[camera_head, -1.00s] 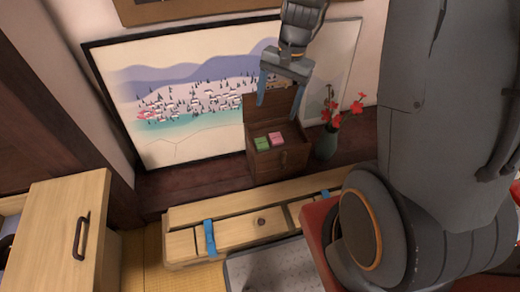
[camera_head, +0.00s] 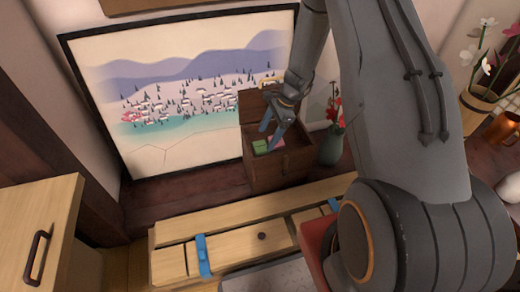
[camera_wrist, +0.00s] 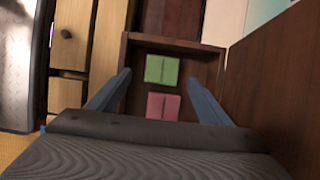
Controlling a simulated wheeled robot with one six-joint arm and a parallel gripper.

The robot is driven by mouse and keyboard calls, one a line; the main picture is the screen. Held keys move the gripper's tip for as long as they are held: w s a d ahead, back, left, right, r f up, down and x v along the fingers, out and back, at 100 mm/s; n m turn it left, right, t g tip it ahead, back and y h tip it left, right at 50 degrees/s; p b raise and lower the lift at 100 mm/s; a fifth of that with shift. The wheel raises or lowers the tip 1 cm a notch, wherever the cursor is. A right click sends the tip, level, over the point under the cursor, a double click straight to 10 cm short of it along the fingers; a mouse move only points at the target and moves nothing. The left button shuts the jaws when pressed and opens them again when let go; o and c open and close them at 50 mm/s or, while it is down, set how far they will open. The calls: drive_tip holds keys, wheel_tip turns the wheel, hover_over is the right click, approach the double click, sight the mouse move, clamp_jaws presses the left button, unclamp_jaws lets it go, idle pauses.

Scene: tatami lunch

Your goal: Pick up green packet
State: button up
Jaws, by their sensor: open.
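The green packet (camera_head: 260,146) lies in an open brown wooden box (camera_head: 280,173) on the dark floor ledge. In the wrist view the green packet (camera_wrist: 161,70) sits toward the box's far side, beyond a pink packet (camera_wrist: 163,106). The pink packet (camera_head: 277,141) is partly hidden behind my gripper in the head view. My gripper (camera_head: 271,130) is open and empty, with blue fingers pointing down over the box opening. In the wrist view its fingers (camera_wrist: 160,85) flank the packets, apart from them.
The raised box lid (camera_wrist: 280,90) stands close by my gripper. A vase with red flowers (camera_head: 331,150) stands right of the box. A low wooden drawer unit (camera_head: 240,235) lies in front. A landscape picture (camera_head: 180,100) leans behind.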

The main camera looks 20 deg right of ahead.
sight(260, 146)
drive_tip(key=x, duration=0.2)
drive_tip(key=b+x, duration=0.1)
drive_tip(key=x, duration=0.2)
drive_tip(key=shift+w, duration=0.25)
drive_tip(key=c, duration=1.1)
